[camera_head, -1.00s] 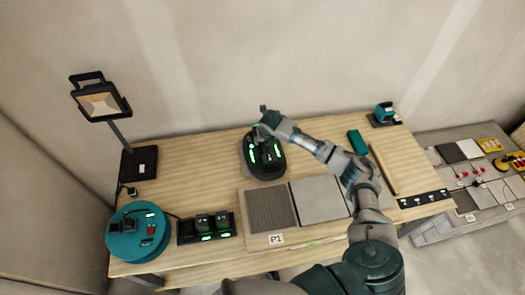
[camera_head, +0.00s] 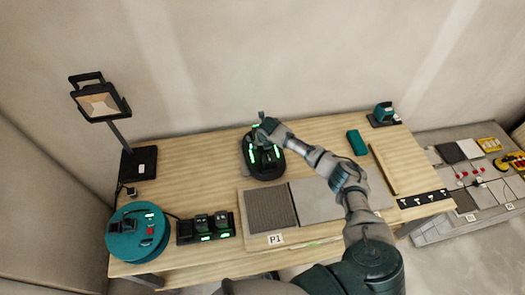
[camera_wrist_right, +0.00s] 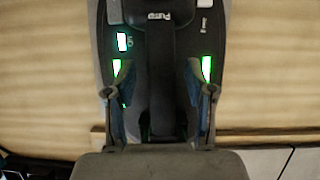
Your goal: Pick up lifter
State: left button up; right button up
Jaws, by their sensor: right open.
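The lifter (camera_head: 251,158) is a dark, oval device with green lights, standing on the wooden table towards the back. It fills the middle of the right wrist view (camera_wrist_right: 160,60), where a black handle bar runs down its centre. My right gripper (camera_head: 266,150) is over the lifter. In the right wrist view its two fingers (camera_wrist_right: 160,108) are apart, one on each side of the handle. I cannot tell whether they touch it. The arm hides part of the lifter in the head view. My left gripper is not in view.
Grey tiles (camera_head: 315,201) lie at the table's front middle, one marked P1. A teal cable reel (camera_head: 125,236) and a battery charger (camera_head: 185,232) are at front left. A work lamp (camera_head: 100,104) stands at back left. A teal box (camera_head: 357,142) lies right of the arm.

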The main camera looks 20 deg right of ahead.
jog(key=shift+d+f, duration=0.25)
jog(key=shift+f, duration=0.1)
jog(key=shift+a, duration=0.15)
jog(key=shift+r, duration=0.1)
grip_shut()
jog(key=shift+w+r, duration=0.1)
jog(key=shift+r, duration=0.05)
jog(key=shift+r, duration=0.1)
